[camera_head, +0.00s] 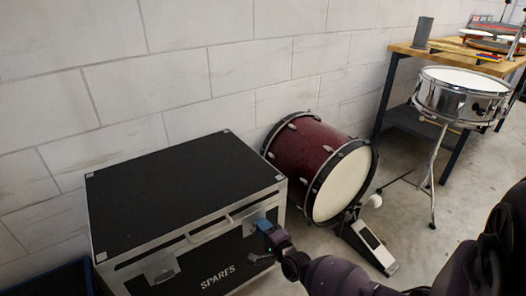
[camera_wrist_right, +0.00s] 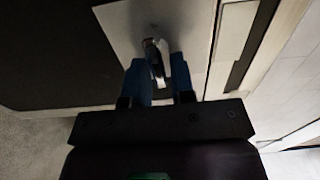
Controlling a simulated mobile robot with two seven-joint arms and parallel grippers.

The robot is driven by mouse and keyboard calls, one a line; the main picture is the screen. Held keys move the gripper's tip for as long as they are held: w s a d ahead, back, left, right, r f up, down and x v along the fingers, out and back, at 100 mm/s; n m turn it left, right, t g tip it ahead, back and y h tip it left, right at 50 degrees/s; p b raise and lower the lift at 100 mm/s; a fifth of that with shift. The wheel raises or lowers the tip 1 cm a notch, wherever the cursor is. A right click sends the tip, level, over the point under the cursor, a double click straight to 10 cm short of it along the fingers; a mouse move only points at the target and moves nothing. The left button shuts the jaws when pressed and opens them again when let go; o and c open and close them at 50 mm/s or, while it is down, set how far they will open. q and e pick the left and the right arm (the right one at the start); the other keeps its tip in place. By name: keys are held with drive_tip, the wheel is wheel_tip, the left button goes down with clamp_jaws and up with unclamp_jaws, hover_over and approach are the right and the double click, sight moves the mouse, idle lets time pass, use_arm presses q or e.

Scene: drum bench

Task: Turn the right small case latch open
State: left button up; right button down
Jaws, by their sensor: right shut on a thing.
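The black case (camera_head: 170,180) with metal edges and the word SPARES stands on the floor at the lower left of the head view. My right gripper (camera_head: 264,226) is at the right end of its front face, at the right small latch. In the right wrist view, the latch's metal turn piece (camera_wrist_right: 156,58) sits between the blue fingertips of my right gripper (camera_wrist_right: 159,68), in front of a pale plate (camera_wrist_right: 122,28). The fingers are shut on the turn piece. In the head view the gripper mostly hides this latch. My left gripper is not in view.
The left latch (camera_head: 160,270) and a handle (camera_head: 210,230) are on the case front. A red bass drum (camera_head: 305,155) with a pedal (camera_head: 368,245) stands close right of the case. A snare drum (camera_head: 460,95) and workbench (camera_head: 450,50) are farther right.

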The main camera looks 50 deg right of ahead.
drive_tip(key=shift+f+m, duration=0.15)
drive_tip(key=shift+m, duration=0.25)
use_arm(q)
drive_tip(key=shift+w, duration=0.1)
use_arm(e)
drive_tip(key=c, duration=1.2)
unclamp_jaws()
drive_tip(key=shift+o, duration=0.2)
use_arm(q)
drive_tip(key=p, duration=0.1)
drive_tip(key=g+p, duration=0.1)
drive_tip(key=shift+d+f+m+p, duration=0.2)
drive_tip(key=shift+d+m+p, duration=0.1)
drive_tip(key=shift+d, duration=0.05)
use_arm(e)
drive_tip(key=v, duration=1.1)
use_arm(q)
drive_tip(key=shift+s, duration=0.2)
